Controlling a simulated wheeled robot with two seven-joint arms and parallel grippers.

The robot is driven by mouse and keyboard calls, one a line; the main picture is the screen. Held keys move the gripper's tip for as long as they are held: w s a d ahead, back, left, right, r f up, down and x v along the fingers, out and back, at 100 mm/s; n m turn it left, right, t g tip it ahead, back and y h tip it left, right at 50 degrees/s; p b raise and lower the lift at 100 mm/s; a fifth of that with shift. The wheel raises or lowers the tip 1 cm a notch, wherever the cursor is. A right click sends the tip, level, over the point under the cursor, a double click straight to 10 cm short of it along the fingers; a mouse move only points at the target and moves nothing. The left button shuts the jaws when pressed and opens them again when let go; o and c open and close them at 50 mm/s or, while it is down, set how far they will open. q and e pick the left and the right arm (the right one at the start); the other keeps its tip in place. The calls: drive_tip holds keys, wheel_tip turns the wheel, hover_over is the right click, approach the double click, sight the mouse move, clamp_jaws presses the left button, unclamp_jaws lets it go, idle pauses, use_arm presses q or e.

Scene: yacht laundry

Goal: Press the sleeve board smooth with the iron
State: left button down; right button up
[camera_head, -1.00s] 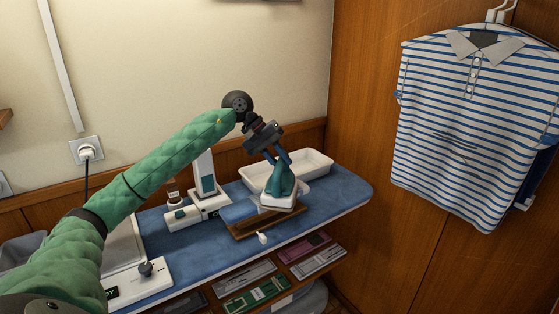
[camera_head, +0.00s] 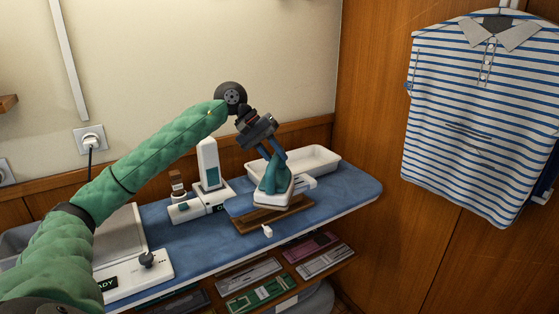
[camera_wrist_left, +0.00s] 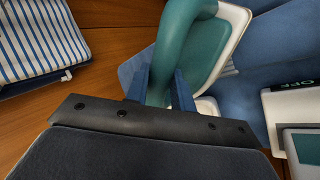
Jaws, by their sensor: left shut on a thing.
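The iron (camera_head: 272,182) has a teal body and handle and a white base. It rests on or just above the sleeve board (camera_head: 268,219), a blue pad on a wooden base, and hides most of the pad; I cannot tell if they touch. My left gripper (camera_head: 276,158) comes down from above, shut on the iron's handle. In the left wrist view the two blue fingers sit on either side of the teal handle (camera_wrist_left: 166,55), with the white-edged base beyond it. My right gripper is not in view.
A blue-topped counter (camera_head: 345,190) carries a white tray (camera_head: 322,160) behind the iron and a white device (camera_head: 209,165) to its left. A white panel with a knob (camera_head: 147,259) stands at the front left. A striped shirt (camera_head: 485,110) hangs at the right, clear of the arm.

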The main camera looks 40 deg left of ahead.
use_arm(q)
drive_tip(key=shift+w+d+r, duration=0.1)
drive_tip(key=shift+w+r, duration=0.05)
drive_tip(key=shift+w+d+p, duration=0.1)
drive_tip(key=shift+w+p, duration=0.15)
drive_tip(key=shift+p, duration=0.15)
drive_tip(key=shift+w+d+p, duration=0.2)
drive_tip(key=shift+w+d, duration=0.1)
drive_tip(key=shift+w, duration=0.45)
drive_tip(key=shift+w+d+p, duration=0.2)
drive_tip(key=shift+w+d, duration=0.05)
drive_tip(key=shift+w, duration=0.5)
drive_tip(key=shift+w+d, duration=0.25)
drive_tip(key=shift+w, duration=0.4)
drive_tip(key=shift+w+d, duration=0.25)
drive_tip(key=shift+w, duration=0.35)
drive_tip(key=shift+w+d, duration=0.25)
drive_tip(key=shift+w, duration=0.4)
drive_tip(key=shift+r, duration=0.25)
drive_tip(key=shift+r+p, duration=0.55)
drive_tip(key=shift+r, duration=1.75)
